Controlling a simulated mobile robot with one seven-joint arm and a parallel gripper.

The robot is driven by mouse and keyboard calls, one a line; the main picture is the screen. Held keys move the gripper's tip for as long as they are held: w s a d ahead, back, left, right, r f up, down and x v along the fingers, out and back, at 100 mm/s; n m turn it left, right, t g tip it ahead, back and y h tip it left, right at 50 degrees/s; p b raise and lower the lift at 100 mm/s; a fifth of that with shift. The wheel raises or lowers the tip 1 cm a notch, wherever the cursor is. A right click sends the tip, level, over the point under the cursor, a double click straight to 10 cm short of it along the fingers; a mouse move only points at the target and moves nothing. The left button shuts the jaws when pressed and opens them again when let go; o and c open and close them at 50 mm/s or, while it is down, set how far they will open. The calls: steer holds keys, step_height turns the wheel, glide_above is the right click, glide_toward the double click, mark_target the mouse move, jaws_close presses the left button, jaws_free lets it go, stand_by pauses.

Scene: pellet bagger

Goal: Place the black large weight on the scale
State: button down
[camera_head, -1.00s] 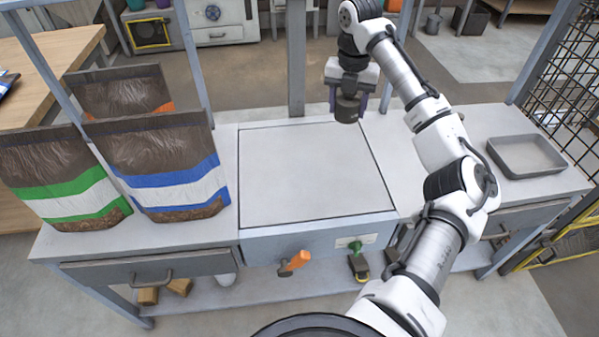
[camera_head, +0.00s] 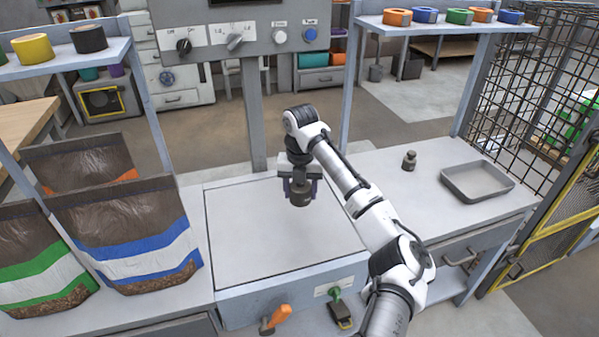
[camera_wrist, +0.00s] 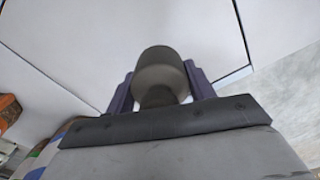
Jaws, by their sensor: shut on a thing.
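The black large weight (camera_head: 300,194) is a dark cylinder hanging below my gripper (camera_head: 300,184), which is shut on it. In the wrist view the weight (camera_wrist: 160,72) sits between the two purple fingers of my gripper (camera_wrist: 160,95). The scale is the flat grey plate (camera_head: 270,240) set in the bench. The weight appears over the back part of the plate in the head view; a gap below it is hard to judge. A control box (camera_head: 240,35) with knobs stands on a post behind the scale.
A smaller weight (camera_head: 409,161) and a grey tray (camera_head: 476,198) stand on the right bench top. Filled bags (camera_head: 125,235) stand at the left, beside the scale. An orange-handled tool (camera_head: 275,318) is at the front. A wire fence (camera_head: 500,120) bounds the right.

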mark_target(300, 223)
steer(key=shift+f+p, duration=0.65)
steer(key=shift+f, duration=3.75)
steer(key=shift+f, duration=0.15)
steer(key=c, duration=0.6)
jaws_free()
steer(key=shift+o, duration=0.2)
step_height(300, 223, up, 12)
steer(key=shift+r+b, duration=0.15)
steer(key=shift+b, duration=1.1)
